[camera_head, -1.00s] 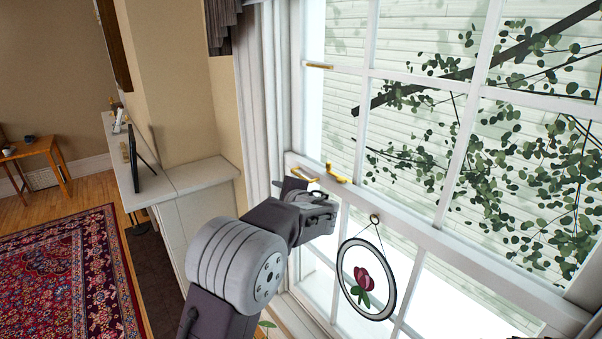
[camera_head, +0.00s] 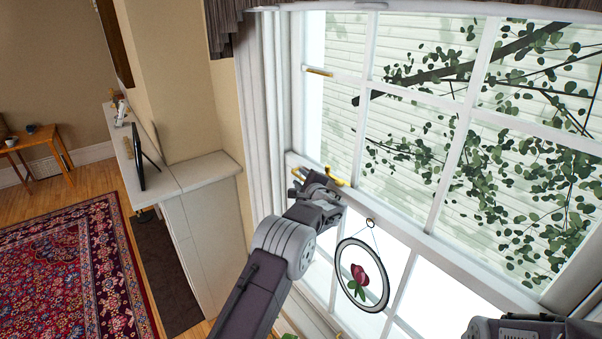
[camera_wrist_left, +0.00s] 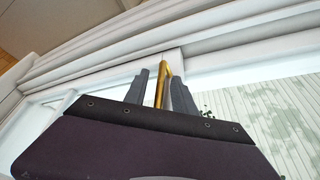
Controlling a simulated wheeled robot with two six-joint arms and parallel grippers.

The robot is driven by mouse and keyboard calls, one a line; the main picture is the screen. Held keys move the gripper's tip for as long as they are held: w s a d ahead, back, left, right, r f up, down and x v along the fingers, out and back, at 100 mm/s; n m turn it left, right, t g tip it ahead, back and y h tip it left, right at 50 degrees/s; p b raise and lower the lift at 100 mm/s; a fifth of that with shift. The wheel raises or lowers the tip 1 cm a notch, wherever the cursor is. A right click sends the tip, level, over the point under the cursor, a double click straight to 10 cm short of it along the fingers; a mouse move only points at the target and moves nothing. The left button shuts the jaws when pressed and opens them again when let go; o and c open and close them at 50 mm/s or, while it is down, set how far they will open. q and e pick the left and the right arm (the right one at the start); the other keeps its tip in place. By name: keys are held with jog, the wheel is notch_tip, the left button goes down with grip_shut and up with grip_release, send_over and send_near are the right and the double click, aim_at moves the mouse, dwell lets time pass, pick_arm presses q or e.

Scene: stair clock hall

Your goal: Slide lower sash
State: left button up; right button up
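The lower sash (camera_head: 440,256) is a white window frame. Its top rail runs across at the meeting rail, and it looks closed. A brass handle (camera_wrist_left: 161,84) on it stands between the two fingers of my left gripper (camera_wrist_left: 162,92) in the left wrist view. The fingers are apart, with a gap on the handle's left side; I cannot tell if the right finger touches it. In the head view my left gripper (camera_head: 312,180) is at the rail's left end and mostly hides the handle. A brass latch (camera_head: 334,178) shows just beyond. My right gripper is not visible.
A round rose ornament (camera_head: 361,274) hangs in front of the lower panes. Part of my right arm (camera_head: 525,329) shows at the bottom right. A white ledge (camera_head: 205,171) and curtain (camera_head: 258,110) stand left of the window. A red rug (camera_head: 70,262) lies on the floor.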

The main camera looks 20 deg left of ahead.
pick_arm(q)
jog(key=shift+s, duration=0.1)
grip_shut()
dwell(1.4)
